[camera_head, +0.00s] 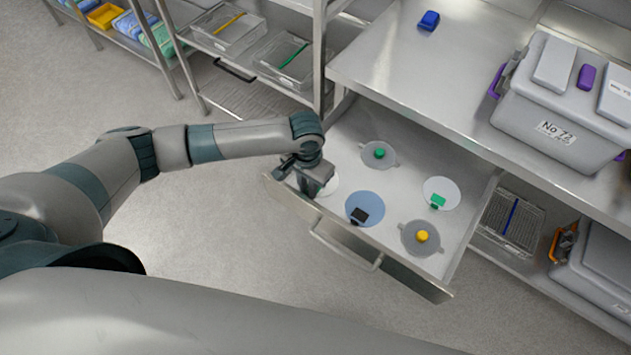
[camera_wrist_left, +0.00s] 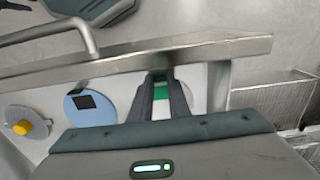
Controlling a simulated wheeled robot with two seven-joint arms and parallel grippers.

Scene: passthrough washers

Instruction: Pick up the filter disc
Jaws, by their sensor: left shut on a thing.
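My left gripper (camera_head: 322,188) is inside the open drawer (camera_head: 335,222), at its front left corner. In the left wrist view its two fingers (camera_wrist_left: 162,88) are shut on the green tab (camera_wrist_left: 160,85) of a white filter disc (camera_wrist_left: 161,108). In the head view the gripper hides most of that disc, and only a white edge (camera_head: 332,184) shows. I cannot tell whether the disc is lifted off the drawer floor. A blue disc with a black tab (camera_head: 367,203) lies to its right. Another white disc with a green tab (camera_head: 447,186) lies farther right. My right gripper is not in view.
Grey discs with a green knob (camera_head: 379,158) and a yellow knob (camera_head: 424,246) also lie in the drawer. The drawer's front wall and handle (camera_head: 345,250) are close to the gripper. The steel counter (camera_head: 410,75) overhangs behind, with a grey case (camera_head: 560,105) on it.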

